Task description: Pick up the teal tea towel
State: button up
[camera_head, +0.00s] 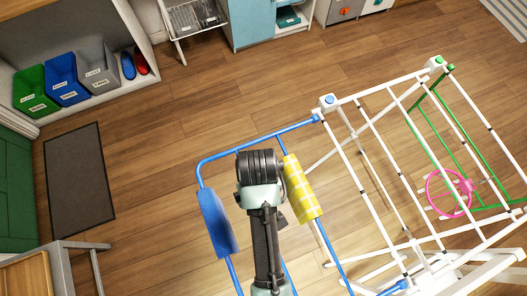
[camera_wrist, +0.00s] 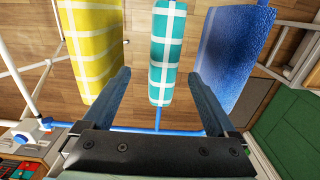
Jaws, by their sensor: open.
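The teal tea towel (camera_wrist: 170,40), with a white check pattern, hangs over a blue rail in the middle of the wrist view. My gripper (camera_wrist: 160,78) is open, with one finger on each side of the towel's lower end in that picture. I cannot tell whether the fingers touch it. In the head view my arm covers the teal towel and my fingertips.
A yellow checked towel (camera_head: 301,187) and a blue towel (camera_head: 216,222) hang on either side of my arm, close to my fingers. The white drying rack (camera_head: 362,118) stands to the right, with a pink ring (camera_head: 449,193). Wooden floor (camera_head: 170,130) is clear to the left.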

notch_tip(320, 180, down, 12)
jog(key=shift+s+a+p, duration=0.3)
jog(key=shift+p, duration=0.15)
grip_shut()
dwell(0.6)
jog(key=shift+r, duration=0.15)
notch_tip(320, 180, up, 18)
dwell(0.7)
